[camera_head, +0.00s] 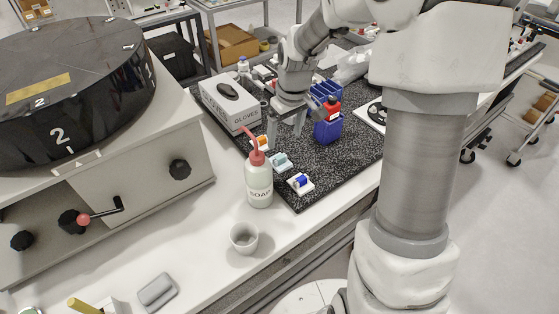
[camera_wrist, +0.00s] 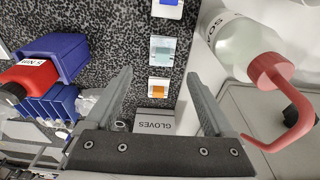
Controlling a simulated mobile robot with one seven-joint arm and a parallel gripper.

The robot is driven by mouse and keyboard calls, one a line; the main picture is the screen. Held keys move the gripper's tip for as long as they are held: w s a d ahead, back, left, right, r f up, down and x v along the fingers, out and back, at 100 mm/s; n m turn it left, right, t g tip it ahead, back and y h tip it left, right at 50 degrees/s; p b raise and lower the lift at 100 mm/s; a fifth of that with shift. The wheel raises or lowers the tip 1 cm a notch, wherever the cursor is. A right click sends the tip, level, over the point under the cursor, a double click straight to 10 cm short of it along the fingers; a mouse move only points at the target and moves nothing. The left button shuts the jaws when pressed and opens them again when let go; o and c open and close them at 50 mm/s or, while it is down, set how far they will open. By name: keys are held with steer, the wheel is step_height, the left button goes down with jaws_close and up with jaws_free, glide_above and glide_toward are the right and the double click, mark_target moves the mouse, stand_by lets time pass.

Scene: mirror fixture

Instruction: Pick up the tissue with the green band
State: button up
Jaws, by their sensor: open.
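Three small white tissue packs lie in a row on the speckled black mat. The middle one, with a pale blue-green band, is the closest match to the green-banded tissue (camera_head: 280,161); it also shows in the wrist view (camera_wrist: 162,49). Beside it are an orange-banded tissue (camera_head: 262,142) and a blue-banded tissue (camera_head: 300,182). My gripper (camera_head: 287,126) is open and empty above the mat, behind the row in the head view. In the wrist view its fingers (camera_wrist: 160,75) point toward the row, with the orange-banded tissue between the fingertips and the green-banded one just beyond.
A soap bottle (camera_head: 258,184) with a red spout stands close beside the tissues. A white cup (camera_head: 244,238) stands on the bare counter in front.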

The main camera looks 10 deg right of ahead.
mark_target(279, 156)
steer(key=f, duration=0.5)
steer(key=w+a+f, duration=0.1)
steer(key=f, duration=0.2)
steer(key=shift+w+f, duration=0.1)
steer(key=shift+f, duration=0.05)
jaws_close()
stand_by(0.3)
steer(key=shift+r, duration=0.75)
step_height(279, 156, up, 3)
steer(key=shift+d+r, duration=0.1)
steer(key=shift+d, duration=0.05)
steer(key=s+d+r, duration=0.6)
steer(key=s, duration=0.3)
steer(key=shift+s+d+r, duration=0.2)
steer(key=shift+s+d, duration=0.05)
steer(key=shift+d, duration=0.05)
